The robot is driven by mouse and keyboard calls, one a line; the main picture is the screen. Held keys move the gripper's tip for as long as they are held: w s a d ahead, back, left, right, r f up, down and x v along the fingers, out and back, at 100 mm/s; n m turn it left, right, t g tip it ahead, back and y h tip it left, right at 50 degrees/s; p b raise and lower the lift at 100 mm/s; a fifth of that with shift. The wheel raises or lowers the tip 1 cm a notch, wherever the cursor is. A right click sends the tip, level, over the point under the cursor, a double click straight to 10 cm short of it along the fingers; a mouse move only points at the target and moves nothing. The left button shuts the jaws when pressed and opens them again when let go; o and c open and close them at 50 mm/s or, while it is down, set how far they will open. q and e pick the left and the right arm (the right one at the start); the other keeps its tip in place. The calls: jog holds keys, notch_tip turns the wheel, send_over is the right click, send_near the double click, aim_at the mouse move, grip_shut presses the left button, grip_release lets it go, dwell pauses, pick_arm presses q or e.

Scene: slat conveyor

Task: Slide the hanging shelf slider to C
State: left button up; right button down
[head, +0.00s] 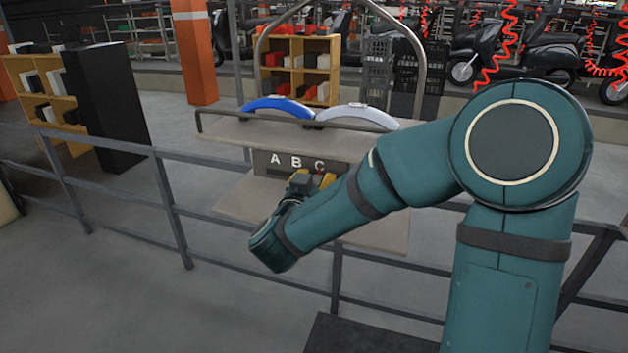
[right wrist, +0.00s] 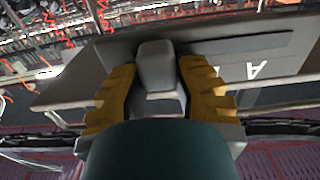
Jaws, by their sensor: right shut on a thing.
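The hanging shelf (head: 225,130) has a dark panel (head: 262,163) marked A, B and C from left to right. My right gripper (head: 313,180) is at the panel, just below the letter C (head: 319,165). In the right wrist view the yellow fingers (right wrist: 155,85) are shut on the grey slider knob (right wrist: 155,62), one on each side. A dark slot (right wrist: 235,46) runs from the knob to the right, past the letter A (right wrist: 257,70). In the head view the knob is hidden by the gripper. My left gripper is not in view.
A blue curved object (head: 277,104) and a pale one (head: 357,117) lie on the upper board. A lower board (head: 238,200) sits under the panel. A grey railing (head: 170,209) runs in front. Shelves and scooters stand farther back.

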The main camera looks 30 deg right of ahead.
jog(key=c, duration=0.7)
grip_release()
jog(key=shift+s+d, duration=0.15)
jog(key=shift+d, duration=0.2)
jog(key=shift+o, duration=0.2)
jog(key=shift+a, duration=0.15)
jog(key=shift+s+a, duration=0.25)
jog(key=shift+a, duration=0.1)
jog(key=v, duration=1.1)
